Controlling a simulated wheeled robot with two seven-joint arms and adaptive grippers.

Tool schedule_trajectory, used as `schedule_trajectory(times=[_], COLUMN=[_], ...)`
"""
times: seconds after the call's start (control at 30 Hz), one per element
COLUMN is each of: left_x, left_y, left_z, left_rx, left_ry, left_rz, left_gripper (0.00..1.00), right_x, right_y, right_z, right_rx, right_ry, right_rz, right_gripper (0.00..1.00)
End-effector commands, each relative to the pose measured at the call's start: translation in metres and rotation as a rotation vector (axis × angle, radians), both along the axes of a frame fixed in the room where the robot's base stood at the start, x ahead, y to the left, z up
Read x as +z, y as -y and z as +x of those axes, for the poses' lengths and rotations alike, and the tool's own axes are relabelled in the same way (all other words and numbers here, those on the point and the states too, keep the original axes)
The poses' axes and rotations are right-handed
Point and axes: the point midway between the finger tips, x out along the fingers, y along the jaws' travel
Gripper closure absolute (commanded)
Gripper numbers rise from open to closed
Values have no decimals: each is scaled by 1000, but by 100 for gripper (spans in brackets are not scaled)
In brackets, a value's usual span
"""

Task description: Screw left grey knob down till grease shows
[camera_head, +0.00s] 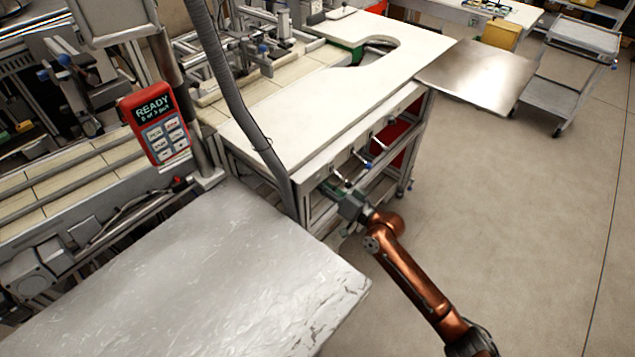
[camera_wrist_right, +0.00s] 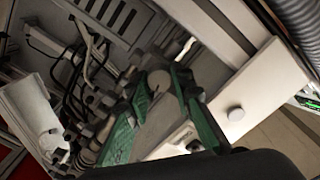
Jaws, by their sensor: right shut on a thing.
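My right gripper (camera_head: 333,187) reaches under the front edge of the white worktable, at the end of my copper-coloured arm. In the right wrist view its green-padded fingers (camera_wrist_right: 161,92) are shut on a small grey round knob (camera_wrist_right: 158,80), whose face shows between the fingertips. The head view does not show this knob clearly, as the gripper and the table edge cover it. I cannot make out any grease. A second pale round knob (camera_wrist_right: 236,114) shows to the right on a light frame bar. My left gripper is not in view.
The white worktable (camera_head: 330,75) overhangs my gripper, with small handles (camera_head: 363,160) along its front. A grey hose (camera_head: 235,90) hangs left of my gripper. Cables and fittings (camera_wrist_right: 75,75) crowd the left of the wrist view. The floor (camera_head: 530,220) at right is clear.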

Motion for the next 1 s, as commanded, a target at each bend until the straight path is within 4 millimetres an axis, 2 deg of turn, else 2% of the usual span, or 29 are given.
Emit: schedule_trajectory(times=[0.13, 0.17, 0.4, 0.73, 0.87, 1.0], left_x=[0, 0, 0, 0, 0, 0], left_y=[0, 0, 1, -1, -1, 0], left_z=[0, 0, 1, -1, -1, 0], left_rx=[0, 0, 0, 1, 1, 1], left_ry=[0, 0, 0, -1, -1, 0], left_rz=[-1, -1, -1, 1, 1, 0], left_gripper=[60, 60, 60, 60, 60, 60], right_x=[-1, -1, 0, -1, -1, -2], right_y=[0, 0, 0, 3, 14, 35], right_z=[0, 0, 0, -2, -13, -33], right_rx=[-1, -1, -1, -1, -2, -3], right_ry=[0, 0, 0, 1, 1, 0], right_rz=[0, 0, -1, -2, -2, -4], right_gripper=[100, 78, 61, 61, 61, 61])
